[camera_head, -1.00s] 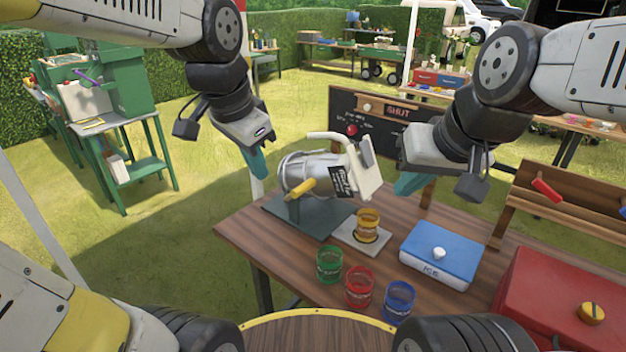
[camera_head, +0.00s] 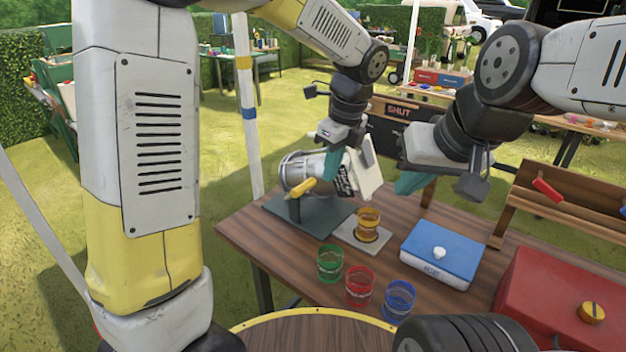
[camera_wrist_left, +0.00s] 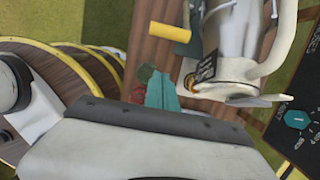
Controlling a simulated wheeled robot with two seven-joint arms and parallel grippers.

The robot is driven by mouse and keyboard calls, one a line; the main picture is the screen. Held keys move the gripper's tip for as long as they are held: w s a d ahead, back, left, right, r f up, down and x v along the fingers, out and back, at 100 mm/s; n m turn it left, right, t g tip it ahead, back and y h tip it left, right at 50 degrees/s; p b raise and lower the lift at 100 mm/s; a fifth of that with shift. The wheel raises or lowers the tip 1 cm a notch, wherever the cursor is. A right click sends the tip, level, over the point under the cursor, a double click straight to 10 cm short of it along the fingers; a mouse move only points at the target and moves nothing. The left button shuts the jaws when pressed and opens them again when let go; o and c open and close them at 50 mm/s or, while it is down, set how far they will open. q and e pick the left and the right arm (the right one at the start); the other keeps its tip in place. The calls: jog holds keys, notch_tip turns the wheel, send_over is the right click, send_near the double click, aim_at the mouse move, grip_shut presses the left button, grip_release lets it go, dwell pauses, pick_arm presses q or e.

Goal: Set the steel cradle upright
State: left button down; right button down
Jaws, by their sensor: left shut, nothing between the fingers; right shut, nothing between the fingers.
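The steel cradle (camera_head: 298,172) is a silver drum on a dark green base plate on the wooden table. Its drum lies on its side, with a white frame (camera_head: 369,178) and a black label at its right end. A yellow handle (camera_head: 302,187) sticks out in front, and it also shows in the left wrist view (camera_wrist_left: 170,32). My left gripper (camera_head: 333,166) is shut and empty, in front of the cradle's right part in the picture; I cannot tell if it touches. My right gripper (camera_head: 409,182) is shut and empty, right of the white frame.
An amber cup (camera_head: 368,222) stands on a small pale plate before the cradle. Green (camera_head: 330,262), red (camera_head: 359,284) and blue (camera_head: 399,298) cups stand nearer. A blue-lidded ice box (camera_head: 440,252) and a red box (camera_head: 560,300) are at the right. A chalkboard stands behind.

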pick_arm(q)
jog(key=x, duration=1)
jog(key=w+a+r, duration=0.2)
jog(key=shift+w+a, duration=0.1)
jog(key=shift+a, duration=0.25)
jog(key=shift+r, duration=0.15)
